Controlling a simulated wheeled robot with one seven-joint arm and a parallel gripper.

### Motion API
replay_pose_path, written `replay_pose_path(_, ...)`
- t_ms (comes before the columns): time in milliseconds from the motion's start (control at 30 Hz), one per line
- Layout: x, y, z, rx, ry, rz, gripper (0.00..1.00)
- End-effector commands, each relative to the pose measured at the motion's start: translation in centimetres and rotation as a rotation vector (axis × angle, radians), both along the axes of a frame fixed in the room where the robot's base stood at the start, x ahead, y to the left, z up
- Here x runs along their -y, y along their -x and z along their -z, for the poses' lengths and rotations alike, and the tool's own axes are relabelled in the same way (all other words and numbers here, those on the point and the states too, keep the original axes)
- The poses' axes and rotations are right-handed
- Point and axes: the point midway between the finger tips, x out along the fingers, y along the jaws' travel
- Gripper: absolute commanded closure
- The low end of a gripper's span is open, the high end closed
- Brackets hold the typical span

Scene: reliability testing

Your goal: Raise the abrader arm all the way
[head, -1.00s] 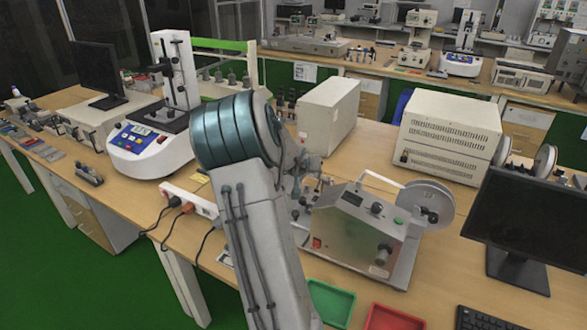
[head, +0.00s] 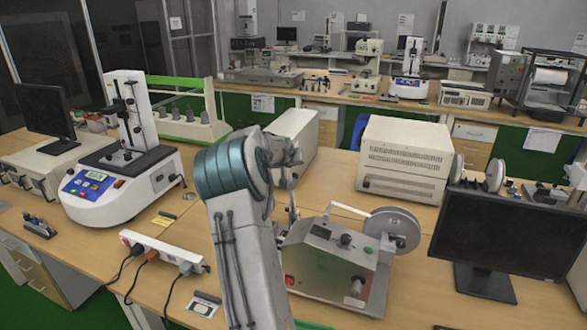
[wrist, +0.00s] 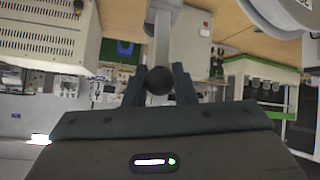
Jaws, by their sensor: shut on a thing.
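The abrader (head: 335,262) is a grey bench machine with a dial, a green button and a large disc, standing on the wooden bench right of my arm in the head view. In the wrist view, my gripper (wrist: 158,76) is shut on a round black knob (wrist: 159,82). A pale grey bar, seemingly the abrader arm (wrist: 162,38), runs from behind the knob to the top of the picture. My own arm hides the gripper and the knob in the head view. How high the abrader arm stands is hard to tell.
A vented cream box (head: 405,160) stands behind the abrader. A dark monitor (head: 510,235) is close on its right. A white tester with a column (head: 122,180) stands to the left, and a power strip (head: 165,250) lies near the bench's front edge.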

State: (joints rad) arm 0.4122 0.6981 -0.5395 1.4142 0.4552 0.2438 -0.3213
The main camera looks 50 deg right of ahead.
Motion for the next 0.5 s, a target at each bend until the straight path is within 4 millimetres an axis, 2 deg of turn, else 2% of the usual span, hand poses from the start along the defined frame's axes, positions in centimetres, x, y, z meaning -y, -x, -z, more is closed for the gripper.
replay_pose_path(467, 0.31, -0.12, -0.05, -0.002, 0.003, -0.001, 1.00)
replay_pose_path(500, 0.32, -0.11, -0.06, -0.002, 0.003, -0.001, 0.65)
